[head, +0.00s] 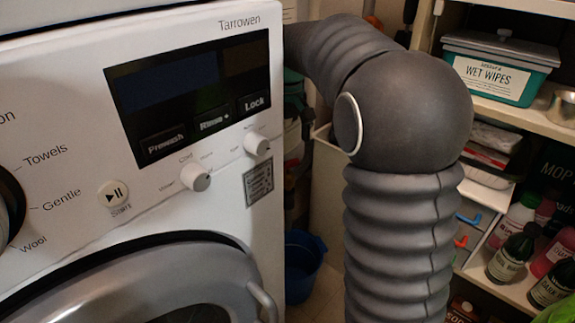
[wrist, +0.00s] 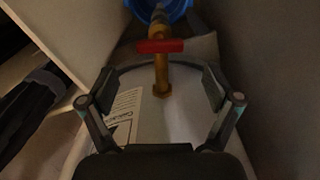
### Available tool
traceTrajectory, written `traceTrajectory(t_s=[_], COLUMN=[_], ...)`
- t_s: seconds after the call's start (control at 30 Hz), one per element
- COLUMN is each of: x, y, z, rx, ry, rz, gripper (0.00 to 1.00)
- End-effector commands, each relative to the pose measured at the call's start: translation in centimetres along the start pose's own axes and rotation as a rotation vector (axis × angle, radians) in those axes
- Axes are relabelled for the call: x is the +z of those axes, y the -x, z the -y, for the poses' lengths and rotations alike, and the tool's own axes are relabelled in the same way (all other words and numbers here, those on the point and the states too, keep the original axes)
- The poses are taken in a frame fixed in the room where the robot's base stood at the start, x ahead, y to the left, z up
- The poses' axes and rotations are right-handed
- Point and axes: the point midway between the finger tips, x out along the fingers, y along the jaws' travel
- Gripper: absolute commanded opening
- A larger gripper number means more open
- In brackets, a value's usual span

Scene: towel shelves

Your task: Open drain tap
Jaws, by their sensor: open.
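The drain tap shows in the wrist view as a brass pipe with a red crossbar handle (wrist: 160,46) at the upper middle. The handle lies crosswise to the brass stem (wrist: 161,78). My gripper (wrist: 158,88) is open in the wrist view, with its two fingers spread to either side of the brass stem. The red handle is beyond the fingertips, and nothing is between the pads that I can see being held. In the head view the tap and my gripper are hidden; my grey arm fills the middle.
A blue bucket (head: 304,266) stands on the floor beside the white washing machine (head: 225,215). Shelves (head: 515,110) with a wet wipes box (head: 500,70) and several bottles stand at the right. In the wrist view, a dark wall (wrist: 265,70) is close on the right.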

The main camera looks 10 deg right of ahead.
Motion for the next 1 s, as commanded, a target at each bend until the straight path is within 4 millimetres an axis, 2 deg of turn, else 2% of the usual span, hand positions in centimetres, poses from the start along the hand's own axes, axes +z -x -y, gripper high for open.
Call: traceTrajectory(t_s=[0.1,0.33,0.5,0.8,1.0], x=[0.1,0.1,0.0,0.0,0.0], y=[-2.5,-5.5,-6.3,-6.5,-6.5], z=[0.0,0.0,0.0,0.0,0.0], rx=[-0.001,-0.001,0.0,0.0,0.0], ry=[0.0,0.0,0.0,0.0,0.0], rz=[0.004,0.002,0.0,0.0,0.0], gripper=[0.9,0.9,0.9,0.9,0.4])
